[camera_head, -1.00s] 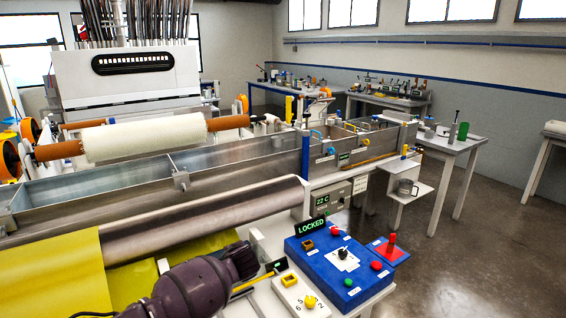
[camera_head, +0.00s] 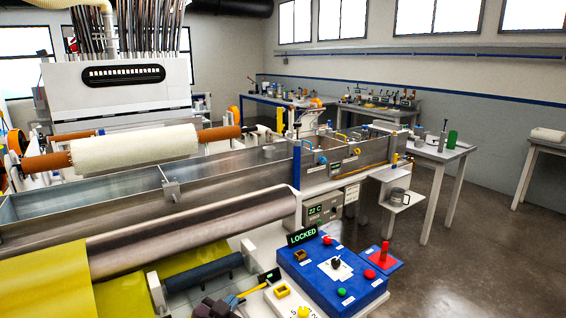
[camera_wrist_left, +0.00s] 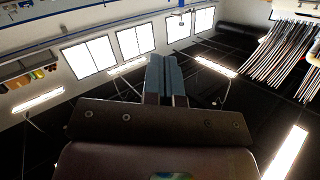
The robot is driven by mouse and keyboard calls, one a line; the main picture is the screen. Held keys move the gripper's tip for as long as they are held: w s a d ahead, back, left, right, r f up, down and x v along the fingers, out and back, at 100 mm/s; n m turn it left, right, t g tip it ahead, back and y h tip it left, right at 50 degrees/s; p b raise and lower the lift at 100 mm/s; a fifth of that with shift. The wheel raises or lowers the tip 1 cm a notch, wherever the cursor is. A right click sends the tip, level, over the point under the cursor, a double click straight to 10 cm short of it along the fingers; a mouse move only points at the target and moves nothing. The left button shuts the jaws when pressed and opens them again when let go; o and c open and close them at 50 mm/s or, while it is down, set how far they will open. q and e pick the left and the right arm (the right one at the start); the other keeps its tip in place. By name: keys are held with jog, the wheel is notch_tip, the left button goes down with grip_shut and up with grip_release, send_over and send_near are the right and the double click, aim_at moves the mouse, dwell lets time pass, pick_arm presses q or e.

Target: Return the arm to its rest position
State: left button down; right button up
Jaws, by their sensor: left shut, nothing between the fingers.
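My left gripper (camera_head: 212,308) shows only partly at the bottom edge of the head view, low in front of the metal bath and left of the blue control box. In the left wrist view its two blue-grey fingers (camera_wrist_left: 165,80) are together and empty, against the ceiling and windows. It touches nothing that I can see there. The rest of my left arm is cut off by the frame edge. My right gripper is not in view.
The blue control box (camera_head: 331,274) with a "LOCKED" sign (camera_head: 302,236) stands close at right. The long metal bath (camera_head: 235,169), steel roller (camera_head: 190,228) and yellow sheet (camera_head: 45,285) lie ahead. A side table (camera_head: 440,153) stands beyond; the floor at right (camera_head: 470,260) is clear.

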pick_arm(q)
jog(key=s+a+f+n+g+y, duration=0.1)
jog(key=s+a+f+n, duration=0.1)
jog(key=s+a+f, duration=0.3)
jog(key=s+a+f+n+g+y+b, duration=0.1)
jog(key=s+a+f, duration=0.4)
jog(key=s, duration=0.8)
jog(key=s+a+f+n+g+y, duration=0.1)
jog(key=s+a+f+n+y, duration=0.2)
jog(key=s, duration=0.6)
notch_tip(320, 180, down, 4)
jog(key=a, duration=0.2)
jog(key=shift+a+r, duration=0.15)
jog(key=shift+a, duration=0.15)
